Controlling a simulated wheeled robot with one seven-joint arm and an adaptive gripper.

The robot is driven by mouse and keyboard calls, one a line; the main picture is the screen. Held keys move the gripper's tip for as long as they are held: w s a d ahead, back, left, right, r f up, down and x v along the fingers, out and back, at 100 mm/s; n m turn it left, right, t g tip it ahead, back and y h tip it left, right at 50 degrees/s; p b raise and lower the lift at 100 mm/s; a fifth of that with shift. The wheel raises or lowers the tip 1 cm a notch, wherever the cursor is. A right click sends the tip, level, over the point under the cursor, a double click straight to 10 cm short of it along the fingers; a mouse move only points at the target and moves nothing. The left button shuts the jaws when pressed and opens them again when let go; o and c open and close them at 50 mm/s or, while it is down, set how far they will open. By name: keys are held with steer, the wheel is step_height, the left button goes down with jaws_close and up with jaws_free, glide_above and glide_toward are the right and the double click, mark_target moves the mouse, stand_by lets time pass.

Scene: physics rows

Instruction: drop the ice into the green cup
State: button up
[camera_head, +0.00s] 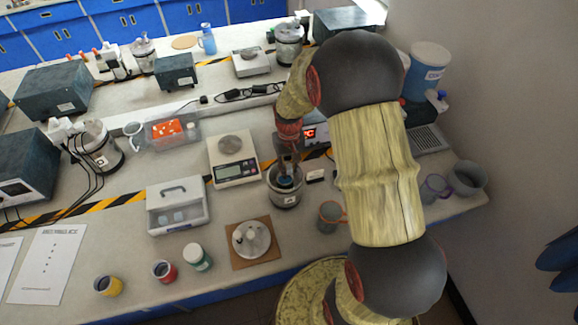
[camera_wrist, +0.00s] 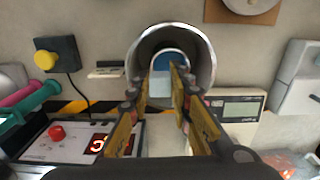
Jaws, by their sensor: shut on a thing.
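My gripper (camera_head: 287,160) points down over a round steel vessel (camera_head: 285,197) in the middle of the bench. In the wrist view, its fingers (camera_wrist: 162,78) are shut on a small pale block, the ice (camera_wrist: 160,90), which appears over the vessel's mouth (camera_wrist: 205,55). A blue round surface (camera_wrist: 172,58) shows inside the vessel. How deep the fingertips are cannot be told.
A scale (camera_head: 234,172) stands left of the vessel. A white box (camera_head: 178,220) with pale blocks is further left. A grey mug (camera_head: 331,216) with an orange handle and a purple cup (camera_head: 435,187) are on the right. A stirrer plate (camera_head: 250,240) sits in front.

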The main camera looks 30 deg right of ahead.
steer(key=o, duration=0.9)
step_height(320, 180, up, 12)
stand_by(0.5)
stand_by(0.3)
steer(key=s+a+r+n+t+b, duration=0.1)
steer(key=s+a+r+t+b, duration=0.1)
steer(key=s, duration=0.4)
steer(key=s+a+r+n+t+b, duration=0.1)
steer(key=s+a+r+b, duration=0.1)
steer(key=s+a+r, duration=0.3)
steer(key=s+a+r+t+b, duration=0.2)
steer(key=s+a+r, duration=0.2)
steer(key=s+a, duration=0.3)
steer(key=shift+s+n+t+b, duration=0.3)
steer(key=shift+s+n+b, duration=0.1)
steer(key=shift+s, duration=0.25)
